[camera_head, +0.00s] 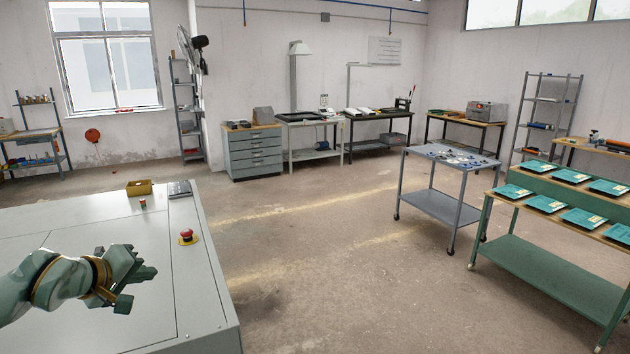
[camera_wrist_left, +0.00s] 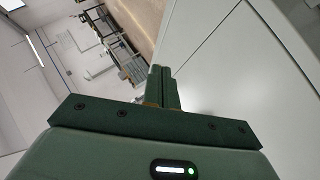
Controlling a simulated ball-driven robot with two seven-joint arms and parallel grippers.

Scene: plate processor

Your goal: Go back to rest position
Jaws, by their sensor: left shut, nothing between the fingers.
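My left gripper (camera_head: 134,284) shows at the lower left of the head view, above the grey top of a large machine cabinet (camera_head: 60,225). Its fingers are together and hold nothing. In the left wrist view the closed fingers (camera_wrist_left: 163,88) point up the picture, with the cabinet's pale surface (camera_wrist_left: 235,75) to their right and the room to their left. My right gripper is not in either view.
A red emergency button (camera_head: 187,237) and a yellow bin (camera_head: 139,188) sit on the cabinet. A grey wheeled cart (camera_head: 440,206) and a green bench with several teal plates (camera_head: 545,262) stand at the right. The middle floor (camera_head: 320,260) is clear.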

